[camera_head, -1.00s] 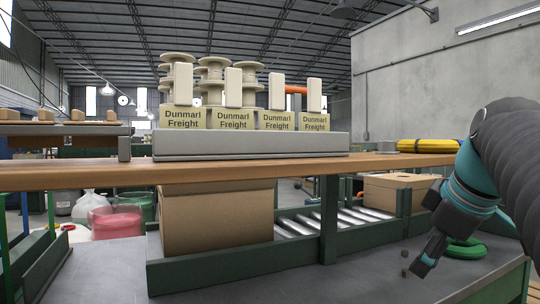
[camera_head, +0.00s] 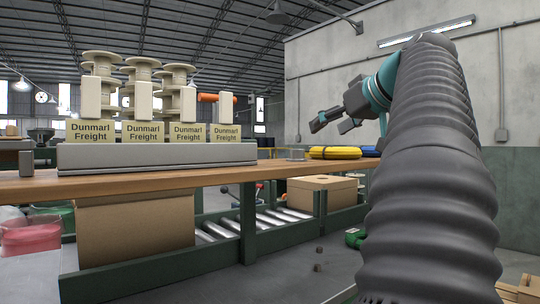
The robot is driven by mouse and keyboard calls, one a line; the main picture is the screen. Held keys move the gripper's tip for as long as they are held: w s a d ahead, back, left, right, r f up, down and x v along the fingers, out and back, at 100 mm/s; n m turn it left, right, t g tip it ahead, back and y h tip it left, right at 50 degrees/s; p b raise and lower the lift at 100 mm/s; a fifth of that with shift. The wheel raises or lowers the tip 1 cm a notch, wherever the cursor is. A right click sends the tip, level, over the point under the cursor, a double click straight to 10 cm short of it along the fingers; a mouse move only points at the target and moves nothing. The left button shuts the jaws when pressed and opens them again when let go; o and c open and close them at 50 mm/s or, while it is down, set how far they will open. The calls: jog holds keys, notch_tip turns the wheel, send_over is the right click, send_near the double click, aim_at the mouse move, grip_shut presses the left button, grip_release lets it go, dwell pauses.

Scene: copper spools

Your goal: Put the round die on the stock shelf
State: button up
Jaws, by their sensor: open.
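My gripper (camera_head: 331,124) is raised at the upper middle right, pointing left, with its dark fingers apart and nothing visible between them. A small grey round piece (camera_head: 296,155) sits on the wooden bench top, below and left of my gripper; it may be the round die, but I cannot tell. Two small dark pieces, one nearer (camera_head: 317,267) and one farther (camera_head: 319,250), lie on the grey surface below the bench, well under my gripper. They are too small to identify. I cannot tell which structure is the stock shelf.
A wooden bench top (camera_head: 270,170) crosses the view. Below are cardboard boxes (camera_head: 135,230) and rollers (camera_head: 270,220). My arm hides much of the right.

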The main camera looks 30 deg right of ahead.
aim_at(297, 155)
jog(key=x, duration=0.7)
jog(key=shift+w+a+f, duration=0.15)
jog(key=shift+x, duration=2.7)
jog(key=shift+f, duration=0.15)
grip_shut()
